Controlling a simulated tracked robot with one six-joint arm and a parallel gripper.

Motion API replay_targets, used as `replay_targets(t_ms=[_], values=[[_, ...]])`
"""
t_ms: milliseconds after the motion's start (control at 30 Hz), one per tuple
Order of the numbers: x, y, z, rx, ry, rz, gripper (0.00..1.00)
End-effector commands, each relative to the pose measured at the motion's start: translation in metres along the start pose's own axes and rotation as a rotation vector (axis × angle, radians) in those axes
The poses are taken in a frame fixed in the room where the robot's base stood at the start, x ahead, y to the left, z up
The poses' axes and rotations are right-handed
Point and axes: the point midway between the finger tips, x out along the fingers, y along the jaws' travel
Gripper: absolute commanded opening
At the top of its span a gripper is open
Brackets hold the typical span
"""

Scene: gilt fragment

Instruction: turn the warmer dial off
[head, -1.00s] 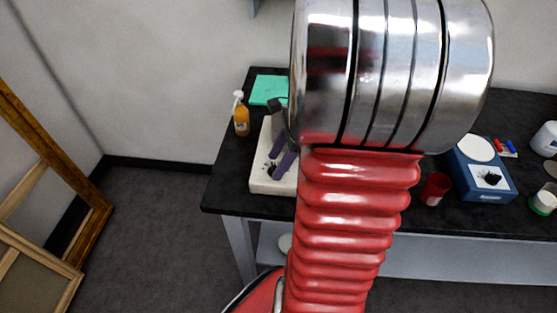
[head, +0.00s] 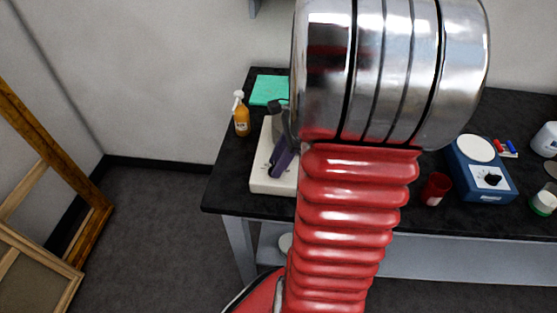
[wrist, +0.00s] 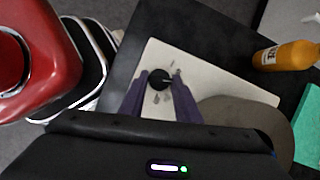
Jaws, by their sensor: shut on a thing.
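The cream warmer (head: 262,182) stands on the left end of the black bench, partly hidden by my arm in the head view. It fills the middle of the wrist view (wrist: 212,85). Its round black dial (wrist: 159,80) has a pale pointer line running to the right, with dark marks around it. My gripper (wrist: 162,88) has its two purple fingers on either side of the dial, shut on it. In the head view the gripper (head: 280,165) reaches down to the warmer's top, and its fingers hide the dial.
An orange spray bottle (head: 241,117) and a green pad (head: 268,90) are beside and behind the warmer. A red cup (head: 435,189), a blue device with a black knob (head: 470,180) and a white jar (head: 543,203) stand to the right. Wooden frames (head: 60,225) lean at left.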

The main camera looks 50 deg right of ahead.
Motion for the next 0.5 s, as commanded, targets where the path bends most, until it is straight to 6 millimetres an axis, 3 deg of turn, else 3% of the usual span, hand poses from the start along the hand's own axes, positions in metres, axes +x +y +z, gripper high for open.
replay_targets(t_ms=[500], values=[[-0.0009,-0.0043,0.0002,-0.120,0.008,0.036,0.07]])
